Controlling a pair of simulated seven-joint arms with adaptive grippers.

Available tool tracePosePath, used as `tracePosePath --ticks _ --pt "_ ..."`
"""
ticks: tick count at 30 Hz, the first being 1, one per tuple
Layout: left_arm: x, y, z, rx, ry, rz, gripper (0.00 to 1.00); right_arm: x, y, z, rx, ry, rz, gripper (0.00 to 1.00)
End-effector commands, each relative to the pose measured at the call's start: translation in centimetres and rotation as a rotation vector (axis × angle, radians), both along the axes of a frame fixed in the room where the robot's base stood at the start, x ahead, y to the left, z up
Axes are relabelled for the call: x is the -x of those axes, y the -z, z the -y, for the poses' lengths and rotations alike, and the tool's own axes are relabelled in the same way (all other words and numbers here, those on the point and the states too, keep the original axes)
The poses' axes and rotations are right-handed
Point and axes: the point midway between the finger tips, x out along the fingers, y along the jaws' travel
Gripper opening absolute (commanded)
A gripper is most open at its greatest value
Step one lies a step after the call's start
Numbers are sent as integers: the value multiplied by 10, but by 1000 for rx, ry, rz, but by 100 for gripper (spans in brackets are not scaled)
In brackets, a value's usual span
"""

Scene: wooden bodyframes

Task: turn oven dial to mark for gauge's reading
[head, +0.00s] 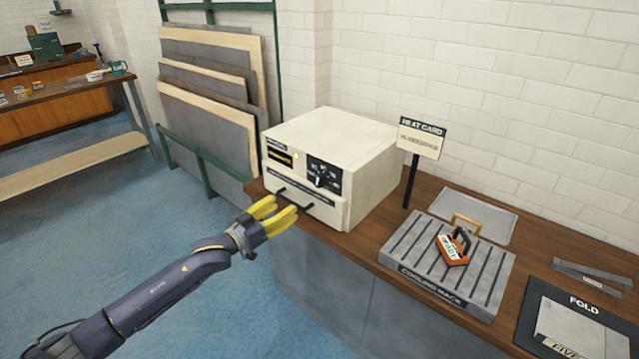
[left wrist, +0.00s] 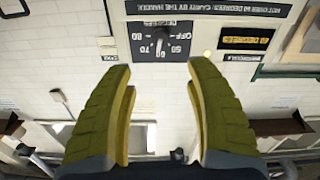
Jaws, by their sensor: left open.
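The cream oven (head: 345,160) stands on the wooden counter. Its black dial (head: 322,176) is on a dark plate on the front, and the small gauge window (head: 281,156) is left of it. In the left wrist view the front appears upside down, with the dial (left wrist: 160,42) ahead of the fingers and the gauge (left wrist: 245,39) to its right. An OFF mark and some numbers show around the dial; I cannot read the gauge clearly. My left gripper (head: 280,211) has yellow fingers, open and empty, apart from the dial, in front of the oven's lower front. My right gripper is out of view.
A black handle (head: 295,196) sticks out low on the oven front. A heat card (head: 420,139) stands on a post right of the oven.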

Motion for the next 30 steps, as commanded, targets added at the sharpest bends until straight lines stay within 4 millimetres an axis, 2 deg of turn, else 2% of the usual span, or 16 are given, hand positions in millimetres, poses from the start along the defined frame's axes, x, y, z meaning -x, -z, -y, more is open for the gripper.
tracePosePath --ticks 5,21,30 --pt "-15 -1 12 5 0 -2 55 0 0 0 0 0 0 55" --pt "-93 -1 72 1 -2 0 55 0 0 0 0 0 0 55" --pt "-123 0 95 1 -2 -1 55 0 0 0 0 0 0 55"
